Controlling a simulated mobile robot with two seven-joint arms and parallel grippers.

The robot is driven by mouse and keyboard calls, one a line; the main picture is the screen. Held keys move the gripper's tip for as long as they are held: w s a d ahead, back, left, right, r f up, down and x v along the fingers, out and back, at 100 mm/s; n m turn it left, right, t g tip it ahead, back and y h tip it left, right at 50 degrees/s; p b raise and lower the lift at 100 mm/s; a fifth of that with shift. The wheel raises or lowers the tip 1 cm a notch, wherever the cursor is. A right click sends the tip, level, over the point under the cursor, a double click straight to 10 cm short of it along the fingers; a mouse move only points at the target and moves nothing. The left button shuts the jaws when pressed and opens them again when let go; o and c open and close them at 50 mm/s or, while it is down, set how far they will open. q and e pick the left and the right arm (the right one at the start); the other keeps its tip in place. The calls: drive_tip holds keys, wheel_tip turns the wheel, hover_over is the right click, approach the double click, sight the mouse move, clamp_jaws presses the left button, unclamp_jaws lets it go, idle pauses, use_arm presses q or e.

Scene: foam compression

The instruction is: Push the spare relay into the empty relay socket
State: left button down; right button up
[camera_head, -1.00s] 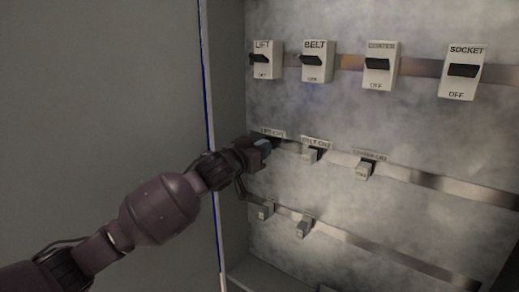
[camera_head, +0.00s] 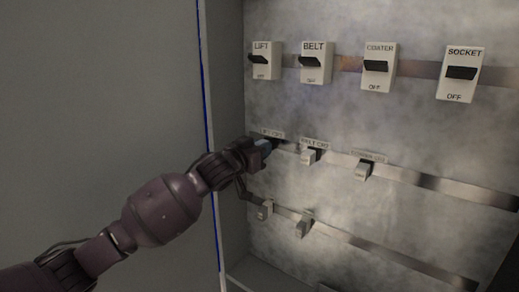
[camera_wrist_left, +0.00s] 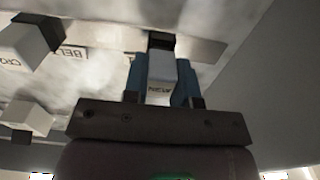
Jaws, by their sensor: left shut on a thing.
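My left gripper (camera_head: 262,149) is at the left end of the middle rail, below the label that seems to read LIFT CR1. In the left wrist view its blue fingers (camera_wrist_left: 163,82) are shut on a pale relay (camera_wrist_left: 161,72) with a small, unreadable printed label. The dark relay socket (camera_wrist_left: 161,41) lies straight beyond the relay's far end. The relay lines up with it and its end is at or very near the opening; I cannot tell whether it is in. In the head view the gripper hides most of the relay. My right gripper is not in view.
Other relays sit to the right on the middle rail: the belt one (camera_head: 309,156) and the coater one (camera_head: 363,171). Two more relays (camera_head: 304,225) are on the lower rail. Switches, including LIFT (camera_head: 262,60) and SOCKET (camera_head: 461,74), line the top. The cabinet side wall (camera_head: 230,100) is close on the left.

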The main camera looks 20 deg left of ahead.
use_arm(q)
drive_tip(key=shift+w+d, duration=0.2)
drive_tip(key=shift+w, duration=0.3)
drive_tip(key=c, duration=0.8)
unclamp_jaws()
drive_tip(key=shift+w, duration=0.15)
drive_tip(key=shift+c, duration=0.2)
drive_tip(key=shift+s, duration=0.25)
drive_tip(key=shift+p+v, duration=0.8)
drive_tip(key=shift+v, duration=2)
